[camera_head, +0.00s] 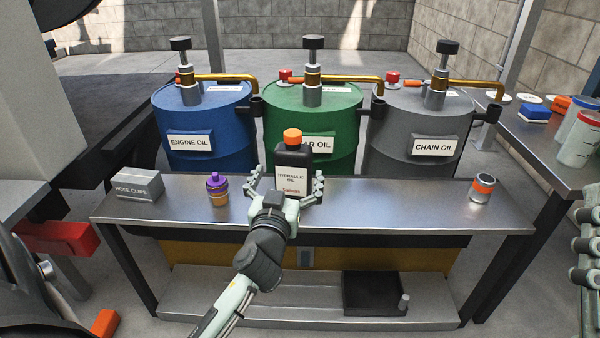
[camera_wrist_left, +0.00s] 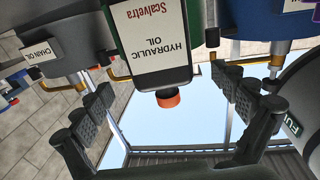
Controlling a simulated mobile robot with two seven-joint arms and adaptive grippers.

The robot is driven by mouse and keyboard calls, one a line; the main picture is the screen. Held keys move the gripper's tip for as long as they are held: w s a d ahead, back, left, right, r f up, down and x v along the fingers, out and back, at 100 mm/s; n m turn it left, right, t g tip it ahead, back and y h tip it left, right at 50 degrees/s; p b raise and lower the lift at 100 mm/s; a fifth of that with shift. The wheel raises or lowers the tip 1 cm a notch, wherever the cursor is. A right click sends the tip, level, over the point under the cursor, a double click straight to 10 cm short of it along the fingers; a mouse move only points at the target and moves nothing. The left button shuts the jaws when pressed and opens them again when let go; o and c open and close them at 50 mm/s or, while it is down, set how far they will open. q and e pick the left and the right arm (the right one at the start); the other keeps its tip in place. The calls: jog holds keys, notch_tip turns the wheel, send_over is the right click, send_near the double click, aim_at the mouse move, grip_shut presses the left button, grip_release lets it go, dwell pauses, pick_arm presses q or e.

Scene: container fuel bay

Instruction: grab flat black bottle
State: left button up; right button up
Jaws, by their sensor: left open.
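The flat black bottle (camera_head: 293,160) has an orange cap and a white "HYDRAULIC OIL" label. It stands upright on the metal table, near its back edge, in front of the green drum. My left gripper (camera_head: 287,180) is open, with one finger on each side of the bottle. In the left wrist view the bottle (camera_wrist_left: 150,45) appears upside down between the open fingers (camera_wrist_left: 163,95), with a gap on both sides. The lower part of the bottle is cut off there.
The metal table (camera_head: 400,205) also holds a grey hose clips box (camera_head: 138,185), a purple-topped bottle (camera_head: 217,188) and an orange-banded can (camera_head: 483,187). Blue (camera_head: 205,120), green (camera_head: 335,110) and grey (camera_head: 400,130) drums stand behind it. The table right of the bottle is clear up to the can.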

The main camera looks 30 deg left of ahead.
aim_at(291, 167)
pick_arm(q)
jog(key=x, duration=0.6)
jog(key=shift+s+f, duration=0.1)
jog(key=shift+f, duration=0.25)
jog(key=c, duration=1.6)
jog(key=shift+r, duration=0.1)
jog(key=shift+c, duration=1)
jog(key=shift+r, duration=0.1)
